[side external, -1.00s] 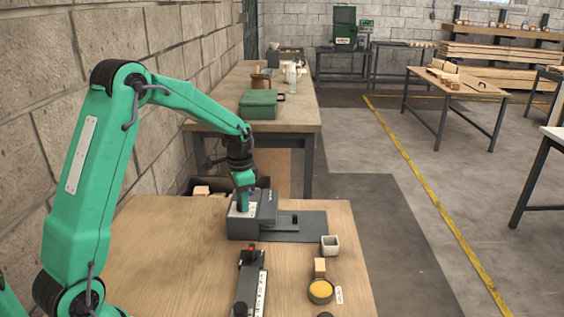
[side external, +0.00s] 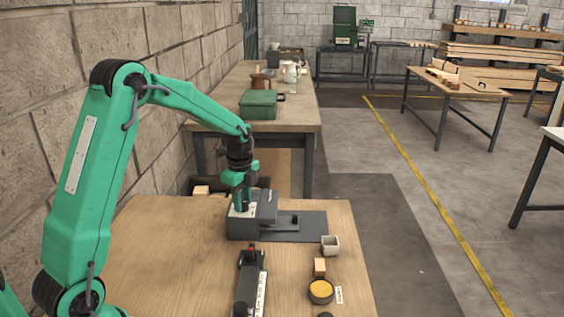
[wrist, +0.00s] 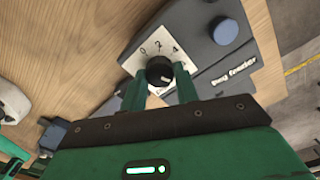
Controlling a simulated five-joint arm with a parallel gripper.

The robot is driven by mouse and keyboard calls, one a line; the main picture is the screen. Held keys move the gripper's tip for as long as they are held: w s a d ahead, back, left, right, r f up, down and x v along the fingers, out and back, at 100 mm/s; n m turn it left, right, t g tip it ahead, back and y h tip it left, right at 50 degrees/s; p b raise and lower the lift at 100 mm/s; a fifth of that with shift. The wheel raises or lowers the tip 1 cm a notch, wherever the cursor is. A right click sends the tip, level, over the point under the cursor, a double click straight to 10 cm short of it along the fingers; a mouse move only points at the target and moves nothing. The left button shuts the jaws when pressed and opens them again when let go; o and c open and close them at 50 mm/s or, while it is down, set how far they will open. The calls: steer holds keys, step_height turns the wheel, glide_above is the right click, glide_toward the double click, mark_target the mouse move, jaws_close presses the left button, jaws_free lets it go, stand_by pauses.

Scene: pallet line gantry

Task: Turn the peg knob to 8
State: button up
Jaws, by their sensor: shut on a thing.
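The peg knob (wrist: 159,70) is a small black round knob on a white dial plate (wrist: 143,56) in the wrist view. The numerals 0, 2 and 4 show; the rest of the scale is largely hidden by my fingers and the knob. A pale mark shows on the knob, but I cannot tell exactly which number it points to. My gripper (wrist: 160,88) has its two green fingers on either side of the knob, shut on it. In the side view my gripper (side external: 241,208) is down at the grey peg feeder (side external: 245,229), its fingertips partly hidden.
A blue round button (wrist: 223,30) sits on the feeder beside the dial. On the table are a small grey cup (side external: 330,245), a wooden block (side external: 320,266), a round dish with yellow contents (side external: 321,290) and a dark long fixture (side external: 250,283). The table's left part is clear.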

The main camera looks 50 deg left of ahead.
mark_target(243, 203)
steer(key=shift+m, duration=0.7)
steer(key=o, duration=1)
steer(key=shift+c, duration=0.2)
steer(key=shift+r, duration=0.1)
steer(key=shift+r, duration=3.85)
steer(key=shift+s, duration=0.1)
